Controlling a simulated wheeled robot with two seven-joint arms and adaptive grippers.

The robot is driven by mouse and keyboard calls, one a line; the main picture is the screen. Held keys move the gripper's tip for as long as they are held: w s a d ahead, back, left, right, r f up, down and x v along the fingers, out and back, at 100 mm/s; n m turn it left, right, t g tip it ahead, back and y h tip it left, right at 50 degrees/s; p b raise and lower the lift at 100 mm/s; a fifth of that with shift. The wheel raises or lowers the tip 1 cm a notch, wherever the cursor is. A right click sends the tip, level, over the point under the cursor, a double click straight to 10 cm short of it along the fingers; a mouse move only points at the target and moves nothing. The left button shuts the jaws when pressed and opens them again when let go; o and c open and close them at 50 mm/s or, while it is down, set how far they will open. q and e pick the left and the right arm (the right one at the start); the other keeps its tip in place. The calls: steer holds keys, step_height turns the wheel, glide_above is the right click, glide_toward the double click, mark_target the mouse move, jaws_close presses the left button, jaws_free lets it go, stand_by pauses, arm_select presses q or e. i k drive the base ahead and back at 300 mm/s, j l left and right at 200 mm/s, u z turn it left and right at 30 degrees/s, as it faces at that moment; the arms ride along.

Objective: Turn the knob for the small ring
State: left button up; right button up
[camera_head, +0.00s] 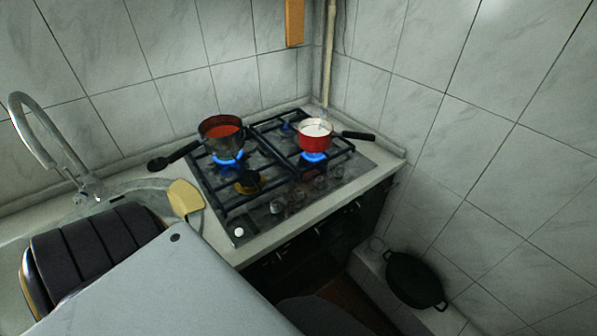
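The black gas hob (270,222) is set in the corner counter. A row of several dark knobs (298,195) runs along its front edge; their settings are too small to read. A dark pot with red contents (208,131) stands over a lit blue flame (228,157) at the left. A red pan with white contents (315,143) stands over another lit flame (314,157) at the right. The front left ring (249,183) and the back ring (287,129) carry no pot. I cannot tell which ring is the small one. Neither gripper is in view.
Pan handles stick out left (176,155) and right (358,135). A curved tap (50,140) stands over the sink at left. A yellow board-like object (185,198) lies by the hob. A black pan (413,280) is low at right. A large grey panel (175,285) fills the lower foreground.

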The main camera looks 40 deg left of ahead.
mark_target(318, 184)
steer(key=u, duration=1.05)
